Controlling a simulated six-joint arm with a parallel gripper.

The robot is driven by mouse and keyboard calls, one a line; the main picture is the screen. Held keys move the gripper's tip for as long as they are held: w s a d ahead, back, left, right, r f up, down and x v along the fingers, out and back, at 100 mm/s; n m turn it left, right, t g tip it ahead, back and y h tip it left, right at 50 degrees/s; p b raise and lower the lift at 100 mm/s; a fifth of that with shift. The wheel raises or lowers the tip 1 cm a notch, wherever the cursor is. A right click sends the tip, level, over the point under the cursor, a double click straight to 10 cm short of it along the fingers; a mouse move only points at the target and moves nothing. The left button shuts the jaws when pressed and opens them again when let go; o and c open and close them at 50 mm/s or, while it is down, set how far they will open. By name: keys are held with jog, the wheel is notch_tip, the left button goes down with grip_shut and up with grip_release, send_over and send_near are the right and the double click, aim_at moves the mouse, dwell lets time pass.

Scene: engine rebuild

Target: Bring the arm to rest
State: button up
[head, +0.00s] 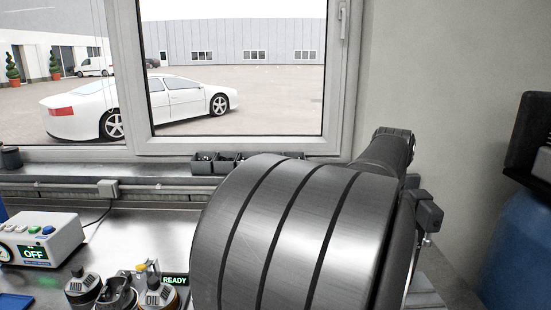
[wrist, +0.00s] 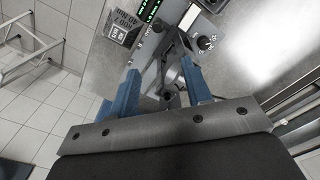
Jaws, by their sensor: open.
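My gripper (wrist: 160,68) shows in the wrist view, with its two blue fingers spread apart. No object is clasped between the fingers. Small metal parts show in the gap beyond them; I cannot tell how far off they are. In the head view a large dark grey grooved cylinder, which looks like part of my arm, fills the lower middle. I cannot make out the gripper's fingers in that view.
Black bins (head: 230,162) line the sill. A blue barrel (head: 518,255) stands right. The wrist view shows tiled floor (wrist: 50,112).

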jog(key=shift+w+f+n, duration=0.25)
jog(key=shift+w+n, duration=0.25)
jog(key=shift+w, duration=0.3)
jog(key=shift+w+f+n, duration=0.2)
jog(key=shift+w+n, duration=0.3)
jog(key=shift+w, duration=0.3)
jog(key=shift+c, duration=0.5)
jog(key=c, duration=0.7)
jog(key=shift+a+f, duration=0.1)
grip_shut()
jog(key=s+a+f+n+g+h, duration=0.1)
jog(key=a+f+n+h, duration=0.3)
jog(key=a+n, duration=0.5)
jog(key=a+f+n+h, duration=0.4)
jog(key=a+f+n, duration=0.15)
jog(key=n, duration=0.75)
jog(key=shift+n+h, duration=0.3)
jog(key=x, duration=0.3)
jog(key=d+r+x, duration=0.1)
jog(key=x, duration=0.3)
jog(key=s+x, duration=0.1)
jog(key=x, duration=0.3)
jog(key=shift+d+r, duration=0.15)
jog(key=shift+d, duration=0.1)
jog(key=shift+s+d, duration=0.1)
jog(key=shift+d, duration=0.7)
